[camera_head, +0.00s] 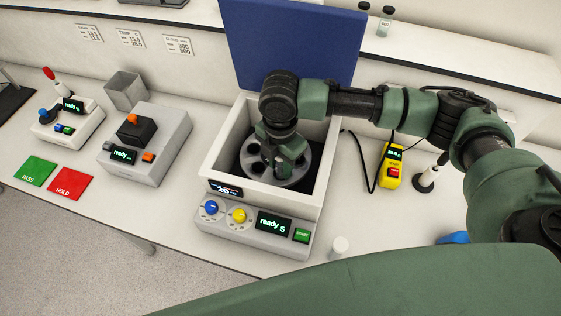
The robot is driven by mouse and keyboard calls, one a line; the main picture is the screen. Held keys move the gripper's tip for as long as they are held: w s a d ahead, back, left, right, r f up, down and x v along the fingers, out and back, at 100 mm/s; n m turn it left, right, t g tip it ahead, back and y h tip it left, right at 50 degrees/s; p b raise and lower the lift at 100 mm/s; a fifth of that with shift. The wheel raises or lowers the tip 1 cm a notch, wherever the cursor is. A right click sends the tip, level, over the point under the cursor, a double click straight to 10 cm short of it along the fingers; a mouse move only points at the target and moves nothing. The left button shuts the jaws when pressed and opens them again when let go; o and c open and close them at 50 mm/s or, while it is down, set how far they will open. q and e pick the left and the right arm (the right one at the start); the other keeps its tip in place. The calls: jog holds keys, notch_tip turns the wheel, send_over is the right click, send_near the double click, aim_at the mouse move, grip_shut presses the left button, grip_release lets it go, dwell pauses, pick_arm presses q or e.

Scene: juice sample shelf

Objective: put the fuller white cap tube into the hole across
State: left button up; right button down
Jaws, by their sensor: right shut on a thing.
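My right gripper (284,166) reaches down into the open centrifuge (222,170), over the round grey rotor (302,176) with dark holes. The gripper is shut on a tube, which is mostly hidden by the gripper and wrist. I cannot tell its fill level or whether its lower end is inside a hole. Several rotor holes show around the gripper; those behind it are hidden. A small white cylindrical thing (338,247) stands on the bench at the centrifuge's front right. My left gripper is out of view.
The blue lid (290,45) stands open behind the chamber. A grey device (147,145) and green and red pads (35,171) lie to the left. Vials (384,22) stand on the back shelf.

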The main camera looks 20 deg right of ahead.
jog(key=shift+f, duration=0.7)
jog(key=shift+s+f, duration=0.15)
jog(key=shift+r+p, duration=0.85)
jog(key=shift+r, duration=1.15)
jog(key=shift+f+b, duration=0.6)
jog(key=shift+f, duration=1.3)
jog(key=shift+f, duration=0.15)
